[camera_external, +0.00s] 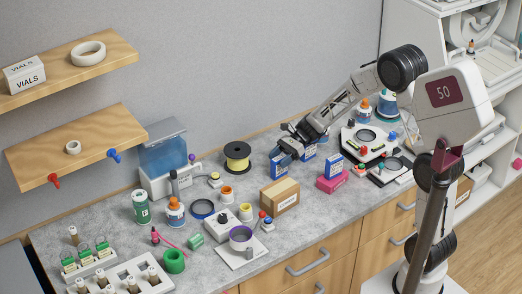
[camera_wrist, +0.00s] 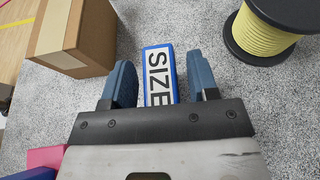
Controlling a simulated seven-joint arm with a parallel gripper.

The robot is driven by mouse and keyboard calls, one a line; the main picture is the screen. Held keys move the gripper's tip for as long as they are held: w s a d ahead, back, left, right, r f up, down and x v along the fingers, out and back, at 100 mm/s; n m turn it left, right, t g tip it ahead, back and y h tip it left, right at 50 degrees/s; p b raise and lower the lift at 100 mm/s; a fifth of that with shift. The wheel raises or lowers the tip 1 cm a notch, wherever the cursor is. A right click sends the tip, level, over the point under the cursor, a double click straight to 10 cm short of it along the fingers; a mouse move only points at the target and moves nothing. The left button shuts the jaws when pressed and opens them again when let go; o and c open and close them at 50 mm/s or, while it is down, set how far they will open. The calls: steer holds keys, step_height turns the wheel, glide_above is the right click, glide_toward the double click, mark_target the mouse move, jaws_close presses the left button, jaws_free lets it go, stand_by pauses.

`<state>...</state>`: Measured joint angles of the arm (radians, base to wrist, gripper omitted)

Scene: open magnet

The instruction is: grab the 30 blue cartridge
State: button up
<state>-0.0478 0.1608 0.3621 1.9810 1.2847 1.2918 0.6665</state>
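Several blue cartridges with white labels stand on the grey counter: one (camera_external: 281,168) at my gripper, one (camera_external: 309,152) just right of it, and one (camera_external: 335,164) further right by a pink box. Their numbers are too small to read. My gripper (camera_external: 291,147) is low over the leftmost one. In the wrist view, my gripper (camera_wrist: 163,82) is open, with one blue finger on each side of a blue cartridge (camera_wrist: 174,62) marked "SIZE". A gap shows on both sides of it. Its lower end is hidden behind the gripper body.
A cardboard box (camera_external: 280,196) stands in front of my gripper, left in the wrist view (camera_wrist: 75,35). A yellow spool (camera_external: 237,157) stands to the left, upper right in the wrist view (camera_wrist: 265,35). The pink box (camera_external: 331,184) is to the right.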

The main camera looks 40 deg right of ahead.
steer(key=c, duration=0.8)
steer(key=shift+r, duration=5)
steer(key=shift+c, duration=0.2)
